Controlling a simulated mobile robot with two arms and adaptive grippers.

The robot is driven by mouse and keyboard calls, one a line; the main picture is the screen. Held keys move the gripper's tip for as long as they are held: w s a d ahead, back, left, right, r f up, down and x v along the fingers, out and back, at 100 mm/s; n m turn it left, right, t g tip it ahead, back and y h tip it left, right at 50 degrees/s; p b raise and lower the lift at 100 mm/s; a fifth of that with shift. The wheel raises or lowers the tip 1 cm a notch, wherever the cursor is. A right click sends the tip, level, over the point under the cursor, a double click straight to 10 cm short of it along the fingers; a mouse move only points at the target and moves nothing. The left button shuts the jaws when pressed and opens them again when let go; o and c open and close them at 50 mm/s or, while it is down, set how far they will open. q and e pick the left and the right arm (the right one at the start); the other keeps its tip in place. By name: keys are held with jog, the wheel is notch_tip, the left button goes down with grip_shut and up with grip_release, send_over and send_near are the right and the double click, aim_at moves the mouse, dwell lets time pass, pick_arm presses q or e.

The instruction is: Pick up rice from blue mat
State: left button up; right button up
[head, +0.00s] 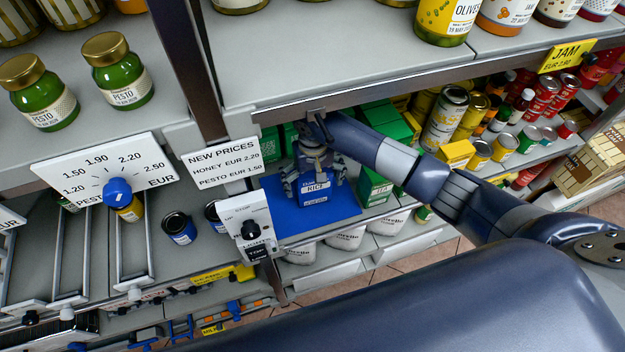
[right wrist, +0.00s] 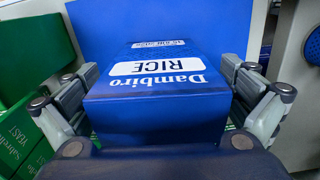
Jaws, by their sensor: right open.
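The rice (head: 315,188) is a blue box with a white label, on the blue mat (head: 345,208) on the lower shelf. My right gripper (head: 313,182) reaches in from above and its fingers straddle the box. In the right wrist view the rice (right wrist: 160,70) lies between the two fingers of the open gripper (right wrist: 160,78), one on each side. Small gaps seem to show between fingers and box; contact is hard to tell. The mat (right wrist: 100,22) shows behind the box there. My left gripper is not in view.
Green yeast boxes (right wrist: 22,135) stand close beside the left finger in the right wrist view. A knob panel (head: 248,225) stands left of the mat. The upper shelf edge (head: 400,83) runs just above my right arm. Green tea boxes (head: 375,188) stand right of the mat.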

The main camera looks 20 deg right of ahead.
jog(key=shift+f, duration=0.1)
jog(key=shift+c, duration=0.3)
jog(key=c, duration=1.2)
